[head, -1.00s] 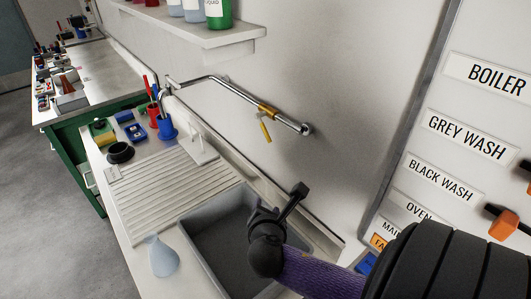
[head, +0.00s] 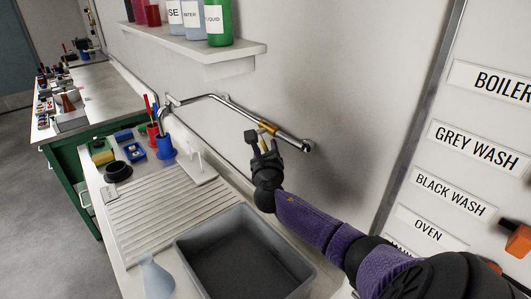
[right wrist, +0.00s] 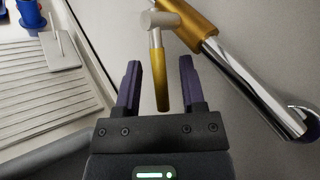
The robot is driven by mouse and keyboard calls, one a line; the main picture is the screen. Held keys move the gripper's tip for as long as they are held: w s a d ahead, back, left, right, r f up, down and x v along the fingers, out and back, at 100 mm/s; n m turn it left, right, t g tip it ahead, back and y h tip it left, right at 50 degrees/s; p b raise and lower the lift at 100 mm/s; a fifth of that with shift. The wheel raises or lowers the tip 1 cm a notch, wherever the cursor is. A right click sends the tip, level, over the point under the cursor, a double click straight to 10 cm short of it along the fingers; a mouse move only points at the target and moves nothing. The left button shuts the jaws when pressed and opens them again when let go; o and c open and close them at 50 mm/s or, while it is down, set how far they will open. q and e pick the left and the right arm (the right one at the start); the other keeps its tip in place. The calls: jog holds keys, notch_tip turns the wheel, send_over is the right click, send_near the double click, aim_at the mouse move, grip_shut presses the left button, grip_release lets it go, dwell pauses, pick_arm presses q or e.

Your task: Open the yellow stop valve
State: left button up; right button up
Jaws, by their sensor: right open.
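The yellow stop valve (head: 268,127) sits on a chrome pipe along the wall, above the back of the sink counter. In the right wrist view its yellow lever (right wrist: 160,78) hangs down from a pale hub below the brass-coloured valve body (right wrist: 188,18). My right gripper (head: 263,140) is open at the valve, partly covering the lever in the head view. In the right wrist view the lever's lower end lies between the two dark fingers of my right gripper (right wrist: 159,80), with gaps on both sides. My left gripper is not in view.
A grey sink basin (head: 305,262) and a ribbed drainboard (head: 150,212) lie below the pipe. A shelf (head: 200,42) with bottles is above. A labelled panel (head: 470,120) stands at the right. A blue cup (head: 165,147) stands on the counter.

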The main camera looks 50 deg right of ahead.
grip_shut()
dwell(1.4)
